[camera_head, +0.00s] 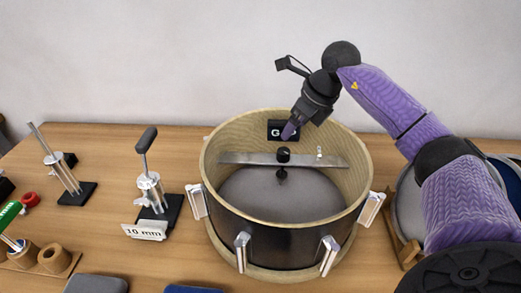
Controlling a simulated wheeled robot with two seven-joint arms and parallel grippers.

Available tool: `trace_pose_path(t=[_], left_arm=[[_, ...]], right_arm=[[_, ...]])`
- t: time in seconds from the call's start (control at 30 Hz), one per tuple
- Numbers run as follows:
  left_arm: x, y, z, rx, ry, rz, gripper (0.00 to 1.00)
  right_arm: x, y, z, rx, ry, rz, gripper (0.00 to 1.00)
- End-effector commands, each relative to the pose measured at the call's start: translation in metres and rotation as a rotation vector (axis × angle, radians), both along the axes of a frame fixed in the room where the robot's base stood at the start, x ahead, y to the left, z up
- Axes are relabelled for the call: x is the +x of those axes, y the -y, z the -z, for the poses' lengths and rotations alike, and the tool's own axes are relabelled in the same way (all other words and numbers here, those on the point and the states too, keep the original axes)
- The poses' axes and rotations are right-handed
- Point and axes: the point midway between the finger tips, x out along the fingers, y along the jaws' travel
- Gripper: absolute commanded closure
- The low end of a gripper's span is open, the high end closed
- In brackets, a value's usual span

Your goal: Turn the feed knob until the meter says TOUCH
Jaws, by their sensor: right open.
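A round drum (225,223) with a wooden rim and a grey mesh floor stands on the table. A metal bar (240,159) spans it. The black feed knob (283,154) sits on the middle of the bar, with a dark tip hanging below it. The black meter (273,131) stands behind the knob; its text starts with G, and the rest is partly covered by my gripper. My right gripper (288,132) is open, pointing down just above the knob and apart from it. My left gripper is out of view.
Two lever clamps on black bases stand left, one (150,190) beside a "10 mm" card (145,231). A wooden holder (53,258) and a red ring (30,199) lie further left. Silver clips (371,208) stick out around the drum. A round frame stands right, behind my arm.

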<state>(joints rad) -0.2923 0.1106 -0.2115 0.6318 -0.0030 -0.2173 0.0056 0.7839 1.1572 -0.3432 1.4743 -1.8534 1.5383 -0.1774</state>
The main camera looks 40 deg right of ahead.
Motion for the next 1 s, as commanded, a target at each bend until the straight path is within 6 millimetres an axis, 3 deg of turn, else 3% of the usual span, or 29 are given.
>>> trace_pose_path(t=[0.17, 0.3, 0.5, 0.83, 1.0], left_arm=[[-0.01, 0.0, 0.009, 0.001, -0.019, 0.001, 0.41], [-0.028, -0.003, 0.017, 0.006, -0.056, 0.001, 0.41], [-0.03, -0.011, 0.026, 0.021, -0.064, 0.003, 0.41], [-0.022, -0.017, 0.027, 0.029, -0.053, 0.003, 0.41], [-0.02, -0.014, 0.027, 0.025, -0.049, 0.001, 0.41]], right_arm=[[0.003, 0.004, 0.023, -0.017, -0.022, 0.012, 0.16], [0.017, 0.0, 0.057, -0.014, -0.021, 0.01, 0.16], [0.03, -0.003, 0.088, -0.015, -0.019, 0.01, 0.16], [0.033, -0.004, 0.093, -0.017, -0.017, 0.009, 0.16], [0.033, -0.004, 0.093, -0.016, -0.018, 0.009, 0.52]])
